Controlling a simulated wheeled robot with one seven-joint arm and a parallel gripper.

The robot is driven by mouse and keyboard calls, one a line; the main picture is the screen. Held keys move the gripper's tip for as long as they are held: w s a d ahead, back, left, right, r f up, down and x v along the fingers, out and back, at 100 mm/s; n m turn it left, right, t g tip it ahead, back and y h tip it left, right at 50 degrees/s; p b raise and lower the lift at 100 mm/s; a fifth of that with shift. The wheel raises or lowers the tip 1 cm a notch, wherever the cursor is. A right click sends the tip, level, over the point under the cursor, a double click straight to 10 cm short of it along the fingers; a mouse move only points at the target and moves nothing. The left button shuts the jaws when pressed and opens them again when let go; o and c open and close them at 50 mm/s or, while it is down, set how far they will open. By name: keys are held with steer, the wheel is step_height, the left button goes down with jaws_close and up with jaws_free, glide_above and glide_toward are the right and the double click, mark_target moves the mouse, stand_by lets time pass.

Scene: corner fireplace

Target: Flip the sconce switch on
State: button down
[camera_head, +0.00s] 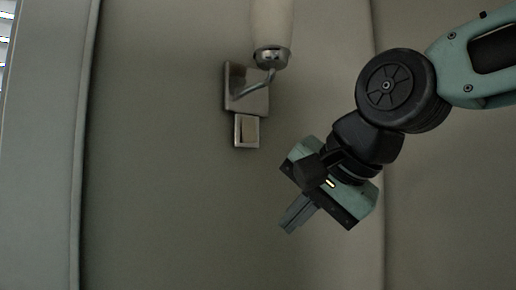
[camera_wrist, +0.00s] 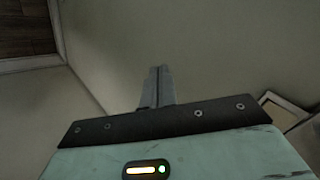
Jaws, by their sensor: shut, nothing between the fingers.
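The sconce (camera_head: 247,88) is mounted on the wall in the head view, with a metal back plate, a curved arm and a pale shade above. The switch (camera_head: 247,131), a small square metal plate with a rocker, sits just below the back plate. My gripper (camera_head: 289,226) is shut and empty, below and to the right of the switch, apart from it. In the wrist view the closed fingers (camera_wrist: 158,84) point toward bare wall. A pale framed piece at the right edge of the wrist view, partly hidden by my gripper, may be the switch; I cannot tell for sure.
The wall (camera_head: 170,190) around the sconce is bare. Vertical wall edges run at the left and right of the head view. A bright window strip shows at the top left. The wrist view shows a dark wooden floor (camera_wrist: 25,30) and a pale baseboard at the upper left.

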mark_target(251, 139)
step_height(251, 139, up, 18)
steer(key=w+d+m+t+y+p, duration=0.1)
steer(key=d+m+t+p, duration=0.1)
steer(key=m, duration=0.3)
steer(key=shift+d+r+m+t+y, duration=0.2)
steer(key=shift+r+m+t+y, duration=0.15)
steer(key=shift+t, duration=0.35)
steer(key=shift+w+f, duration=0.15)
steer(key=shift+w, duration=0.05)
steer(key=p+x, duration=0.2)
steer(key=x, duration=0.2)
steer(key=p+x, duration=0.2)
steer(key=x, duration=0.3)
steer(key=r+p+x, duration=0.1)
steer(key=p+x, duration=0.1)
steer(key=x, duration=0.2)
steer(key=shift+w+a+f+p, duration=0.1)
steer(key=shift+w+a+p, duration=0.2)
steer(key=shift+w, duration=0.05)
steer(key=shift+w+f+b, duration=0.1)
steer(key=shift+f+b, duration=0.1)
steer(key=shift+b, duration=0.1)
steer(key=shift+w+a+f+b, duration=0.15)
steer(key=shift+f+b, duration=0.15)
steer(key=shift+b, duration=0.65)
steer(key=shift+r+p, duration=0.35)
steer(key=shift+p, duration=0.05)
steer(key=shift+r, duration=0.1)
